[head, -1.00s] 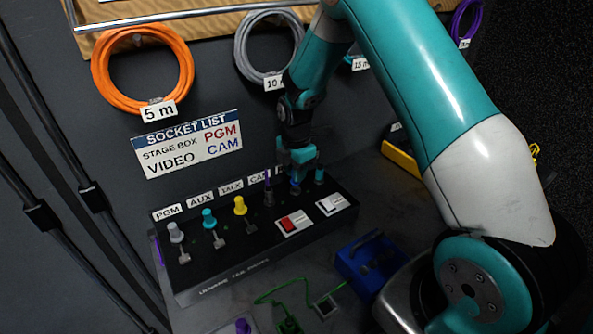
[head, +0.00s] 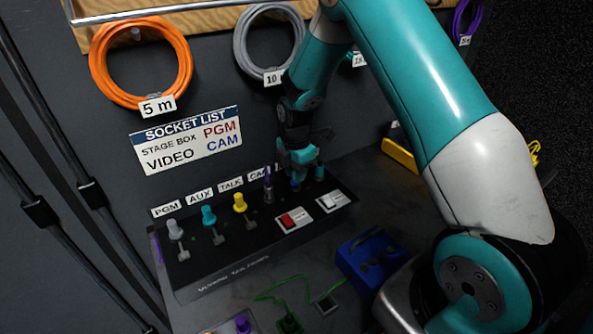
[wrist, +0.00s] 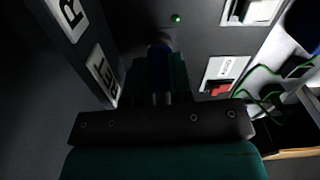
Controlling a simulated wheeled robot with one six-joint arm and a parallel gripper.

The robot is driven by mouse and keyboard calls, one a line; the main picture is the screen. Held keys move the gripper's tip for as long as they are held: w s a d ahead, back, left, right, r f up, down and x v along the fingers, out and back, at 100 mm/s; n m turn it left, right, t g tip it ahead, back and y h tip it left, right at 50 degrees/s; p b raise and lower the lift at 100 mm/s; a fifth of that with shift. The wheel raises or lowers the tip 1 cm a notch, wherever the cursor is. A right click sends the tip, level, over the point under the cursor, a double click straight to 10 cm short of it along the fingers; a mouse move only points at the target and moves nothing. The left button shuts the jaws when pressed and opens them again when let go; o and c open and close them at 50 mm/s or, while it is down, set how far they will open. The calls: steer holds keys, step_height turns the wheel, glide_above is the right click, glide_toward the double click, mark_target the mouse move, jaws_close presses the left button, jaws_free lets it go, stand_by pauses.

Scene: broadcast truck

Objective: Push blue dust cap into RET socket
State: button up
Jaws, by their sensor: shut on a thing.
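My gripper (head: 305,173) is over the far right end of the dark socket panel, in line with its row of sockets. In the wrist view my gripper (wrist: 158,60) has its two teal fingers shut on the blue dust cap (wrist: 160,66), which is dark and in shadow. In the head view a small blue part of the cap (head: 295,184) shows below the fingers, close to the panel top. The label RET (wrist: 103,73) is beside the fingers in the wrist view. The RET socket is hidden under the cap and fingers, so I cannot tell how deep the cap sits.
The panel (head: 225,272) carries a grey cap (head: 174,229), a teal cap (head: 208,215) and a yellow cap (head: 240,202), plus a red switch (head: 290,221) and a white switch (head: 331,201). A blue box (head: 370,255) and a green cable (head: 284,288) lie in front.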

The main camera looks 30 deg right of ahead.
steer(key=shift+f, duration=0.5)
steer(key=o, duration=0.8)
steer(key=shift+r, duration=0.15)
step_height(320, 180, up, 17)
steer(key=shift+r+b, duration=0.1)
steer(key=shift+b, duration=1.1)
steer(key=s+a+r+m+y, duration=0.1)
steer(key=s+a+m, duration=0.3)
steer(key=s, duration=0.5)
steer(key=s+a+r+m+y, duration=0.1)
steer(key=s+a+m, duration=0.3)
steer(key=s+a, duration=0.4)
steer(key=s+a+r+m+y, duration=0.2)
steer(key=s+a, duration=0.4)
steer(key=s, duration=0.5)
steer(key=shift+s+a+r+m, duration=0.15)
steer(key=shift+s+r+m, duration=0.1)
steer(key=shift+m, duration=0.35)
steer(key=shift+s+a+r+m, duration=0.1)
steer(key=shift+r+m, duration=0.15)
steer(key=shift+m, duration=0.35)
